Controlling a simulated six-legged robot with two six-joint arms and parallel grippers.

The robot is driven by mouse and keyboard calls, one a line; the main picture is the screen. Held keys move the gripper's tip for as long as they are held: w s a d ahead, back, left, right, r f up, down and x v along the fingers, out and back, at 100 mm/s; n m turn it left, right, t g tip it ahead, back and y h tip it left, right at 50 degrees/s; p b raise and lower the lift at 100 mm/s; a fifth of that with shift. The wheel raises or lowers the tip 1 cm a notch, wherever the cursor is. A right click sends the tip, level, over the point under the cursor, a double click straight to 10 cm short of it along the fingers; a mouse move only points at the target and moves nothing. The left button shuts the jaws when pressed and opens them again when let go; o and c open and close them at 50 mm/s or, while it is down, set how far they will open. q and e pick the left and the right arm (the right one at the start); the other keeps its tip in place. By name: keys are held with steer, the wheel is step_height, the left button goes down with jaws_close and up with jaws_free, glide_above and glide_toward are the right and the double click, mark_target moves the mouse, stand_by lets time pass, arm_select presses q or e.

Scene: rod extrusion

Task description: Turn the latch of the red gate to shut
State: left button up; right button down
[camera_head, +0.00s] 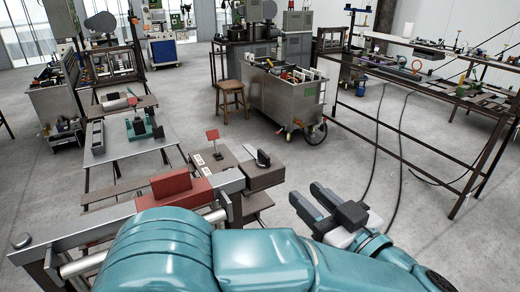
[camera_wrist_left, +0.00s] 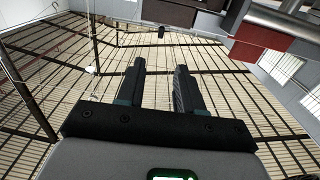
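A red block with an upright red plate (camera_head: 172,187) sits on the metal rail of the near bench; I take it for the red gate. A red block also shows at the upper right of the left wrist view (camera_wrist_left: 262,36). A dark knob (camera_head: 263,158) stands on a brown block right of it; I cannot tell whether it is the latch. My left gripper (camera_head: 303,193) is right of the bench, apart from these things. Its fingers are parted and empty, also in the left wrist view (camera_wrist_left: 160,66). My teal arm hides part of the bench. My right gripper is out of view.
A small red plate on a post (camera_head: 212,135) stands behind the gate. A grey table (camera_head: 125,150) with teal parts is farther left. A wooden stool (camera_head: 230,88) and a metal cart (camera_head: 283,95) stand behind. The floor right of the bench is open, with black cables (camera_head: 377,145).

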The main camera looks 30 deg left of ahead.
mark_target(269, 160)
arm_select(q)
steer(key=p+x, duration=0.3)
steer(key=x, duration=1.2)
steer(key=shift+w+a, duration=0.25)
steer(key=shift+a, duration=0.15)
jaws_close()
